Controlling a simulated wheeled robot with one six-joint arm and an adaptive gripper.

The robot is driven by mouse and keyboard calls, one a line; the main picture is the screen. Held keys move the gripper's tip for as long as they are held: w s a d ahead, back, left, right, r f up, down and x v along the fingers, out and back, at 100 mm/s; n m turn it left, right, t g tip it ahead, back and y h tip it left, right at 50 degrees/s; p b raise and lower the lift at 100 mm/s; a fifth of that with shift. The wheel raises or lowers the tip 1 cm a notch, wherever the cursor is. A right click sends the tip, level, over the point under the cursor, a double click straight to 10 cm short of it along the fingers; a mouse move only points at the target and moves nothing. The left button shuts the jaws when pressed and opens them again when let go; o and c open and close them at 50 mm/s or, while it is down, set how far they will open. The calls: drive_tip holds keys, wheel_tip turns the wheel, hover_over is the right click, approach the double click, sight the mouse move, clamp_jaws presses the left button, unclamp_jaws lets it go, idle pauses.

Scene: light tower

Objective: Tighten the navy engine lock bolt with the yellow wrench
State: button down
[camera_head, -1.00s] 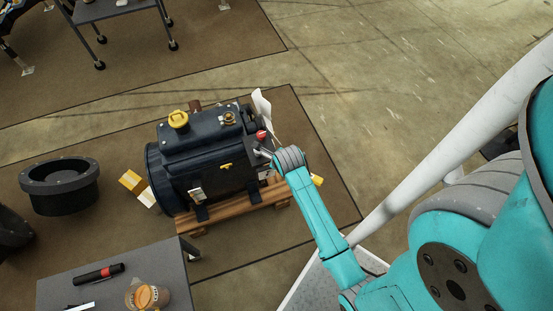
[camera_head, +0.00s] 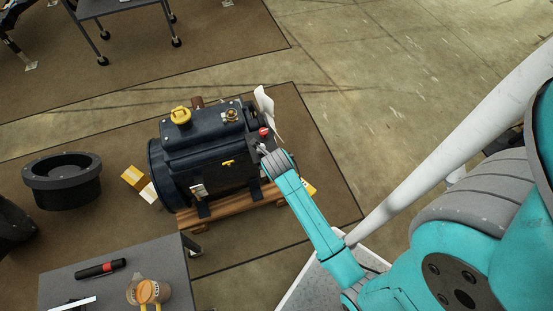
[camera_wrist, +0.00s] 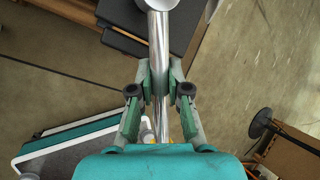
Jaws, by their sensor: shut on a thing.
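The navy engine (camera_head: 213,153) rests on a wooden stand in the middle of the head view. My gripper (camera_wrist: 160,78) is shut on a shiny silver shaft, the wrench (camera_wrist: 159,45), which has a round head at the top of the wrist view. A little yellow shows low beside the shaft, between the green fingers. In the head view my wrist is close to the engine's right end, below a red knob (camera_head: 264,133), and mostly hides the gripper. I cannot pick out the lock bolt, or tell whether the wrench touches it.
A white fan-like part (camera_head: 265,112) sticks up at the engine's right end. A grey table (camera_head: 115,278) with a red and black torch (camera_head: 100,268) is at the lower left. A black ring-shaped tub (camera_head: 62,184) stands left. Bare floor is open at the upper right.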

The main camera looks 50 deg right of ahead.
drive_tip(key=shift+s+f, duration=0.15)
drive_tip(key=shift+f, duration=0.05)
drive_tip(key=shift+d+n, duration=0.1)
drive_tip(key=shift+n, duration=0.2)
drive_tip(key=shift+r, duration=3.05)
